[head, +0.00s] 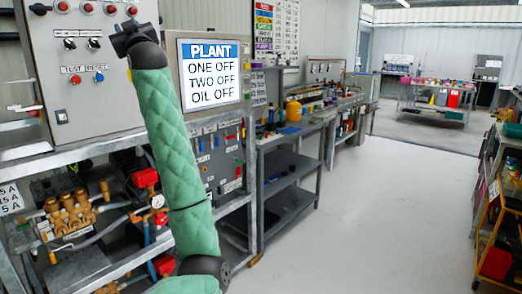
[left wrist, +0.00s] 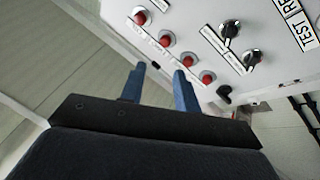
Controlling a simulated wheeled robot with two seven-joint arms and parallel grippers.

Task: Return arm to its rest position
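My left arm, in a green quilted sleeve, rises in front of the grey control panel (head: 95,115) in the head view. Its black wrist end (head: 135,38) is at the panel's right edge, and its fingers cannot be made out there. In the left wrist view my left gripper (left wrist: 159,69) has two blue fingers apart with nothing between them. The panel (left wrist: 185,18) lies beyond them, with a row of red lamps (left wrist: 165,39) and black selector knobs (left wrist: 229,29). Contact with the panel cannot be told. My right gripper is in neither view.
A PLANT status sign (head: 210,72) stands just right of the arm. Brass pumps (head: 70,213), hoses and a gauge sit on the frame below. A grey shelf bench (head: 290,165) stands further right. The floor (head: 385,210) is clear up to an orange cart (head: 492,235).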

